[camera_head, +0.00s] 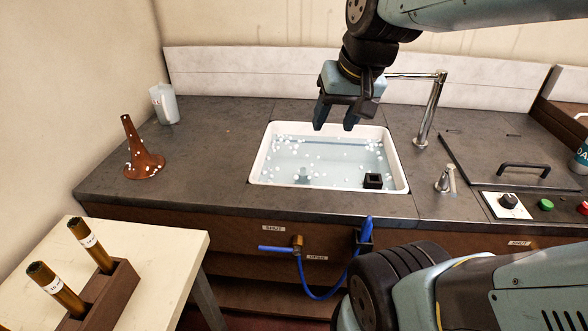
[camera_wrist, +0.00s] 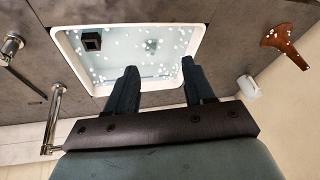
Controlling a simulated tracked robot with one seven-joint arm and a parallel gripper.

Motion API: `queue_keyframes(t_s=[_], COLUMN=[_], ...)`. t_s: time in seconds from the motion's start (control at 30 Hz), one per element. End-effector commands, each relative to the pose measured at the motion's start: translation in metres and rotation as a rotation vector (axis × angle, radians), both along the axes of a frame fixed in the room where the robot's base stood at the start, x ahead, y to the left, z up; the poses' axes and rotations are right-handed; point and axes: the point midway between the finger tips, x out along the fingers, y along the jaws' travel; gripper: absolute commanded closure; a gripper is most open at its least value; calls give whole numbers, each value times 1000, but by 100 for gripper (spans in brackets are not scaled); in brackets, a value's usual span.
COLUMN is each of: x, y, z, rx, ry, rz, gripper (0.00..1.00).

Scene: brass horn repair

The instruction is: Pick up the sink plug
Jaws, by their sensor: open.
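The white sink (camera_head: 262,160) is set in the counter and holds clear water with white bubbles. A black square block-like piece (camera_head: 373,181) is at its front right; it also shows in the wrist view (camera_wrist: 91,41). A small blurred grey-green shape (camera_head: 302,175) lies under the water near the front left, and shows in the wrist view (camera_wrist: 151,46). I cannot tell for sure which of the two is the sink plug. My gripper (camera_head: 335,120) is open and empty above the back of the sink, fingers pointing down, apart from both; its fingers show in the wrist view (camera_wrist: 160,66).
A chrome tap (camera_head: 432,108) rises behind the sink at right, with a short chrome fitting (camera_head: 445,180) nearer the front. A copper cone (camera_head: 141,150) and a white cup (camera_head: 164,104) stand at left. A control panel (camera_head: 535,206) is at right. The left counter is mostly clear.

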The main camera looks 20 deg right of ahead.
Motion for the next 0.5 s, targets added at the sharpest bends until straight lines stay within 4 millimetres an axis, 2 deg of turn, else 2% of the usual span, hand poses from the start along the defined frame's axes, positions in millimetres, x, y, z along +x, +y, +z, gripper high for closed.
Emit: queue_keyframes(t_s=[0.5], x=[89], y=[16], z=[-62], rx=[392], ry=[291], rz=[-330], gripper=[47])
